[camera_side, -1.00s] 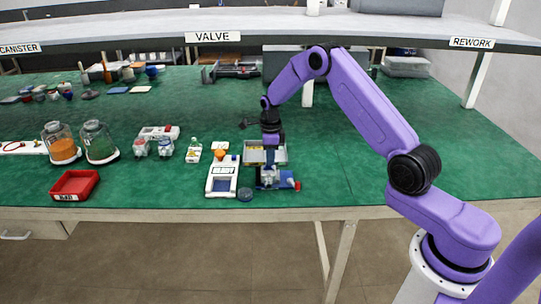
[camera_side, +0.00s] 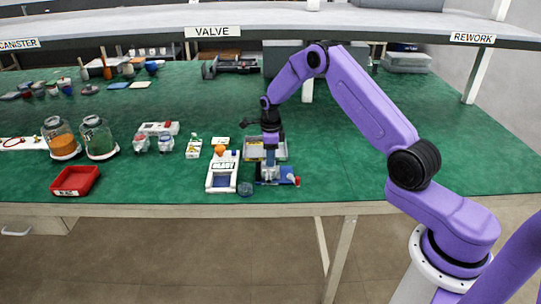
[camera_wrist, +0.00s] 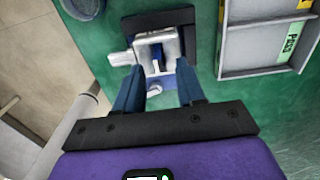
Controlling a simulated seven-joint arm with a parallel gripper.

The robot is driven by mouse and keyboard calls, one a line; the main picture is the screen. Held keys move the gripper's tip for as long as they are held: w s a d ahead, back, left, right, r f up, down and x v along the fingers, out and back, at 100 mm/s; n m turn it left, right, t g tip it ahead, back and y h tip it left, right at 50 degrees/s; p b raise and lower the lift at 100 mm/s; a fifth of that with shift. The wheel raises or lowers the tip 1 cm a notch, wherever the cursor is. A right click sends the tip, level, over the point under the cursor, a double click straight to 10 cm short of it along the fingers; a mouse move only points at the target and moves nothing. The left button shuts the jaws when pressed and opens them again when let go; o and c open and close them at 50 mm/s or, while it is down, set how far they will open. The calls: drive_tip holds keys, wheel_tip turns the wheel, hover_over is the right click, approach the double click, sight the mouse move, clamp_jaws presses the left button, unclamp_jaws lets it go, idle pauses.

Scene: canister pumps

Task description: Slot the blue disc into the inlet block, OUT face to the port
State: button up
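The inlet block (camera_wrist: 158,48), a pale metallic piece with a slot, sits on a dark base in the wrist view. In the side view it stands low at my gripper, on a blue base (camera_side: 284,181) with a red end. My gripper (camera_wrist: 161,65) points down at the block, its two blue fingers apart on either side of the near part. Blue and white surfaces show between the fingers; I cannot tell whether the blue disc is among them. A dark blue round piece (camera_side: 245,188) lies on the table left of the block; I cannot tell whether it is the disc or a dish.
A grey divided tray (camera_wrist: 268,40) with a PASS label lies just beyond the block. A white-and-blue device (camera_side: 222,172) stands to its left. A red bin (camera_side: 75,181) and two jars are farther left. The table's front edge is close; the right side is clear.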

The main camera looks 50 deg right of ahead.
wheel_tip(320, 180, up, 17)
drive_tip(key=shift+r, duration=0.2)
idle(0.4)
drive_tip(key=s+a+r+n, duration=0.4)
drive_tip(key=s+a+n, duration=1.3)
drive_tip(key=a+n, duration=0.15)
drive_tip(key=s+d+f+n, duration=0.1)
drive_tip(key=s+d+n, duration=0.1)
drive_tip(key=s+n, duration=0.8)
drive_tip(key=s+d+n, duration=0.1)
drive_tip(key=s+n, duration=1)
drive_tip(key=s, duration=0.4)
drive_tip(key=shift+d+f, duration=0.4)
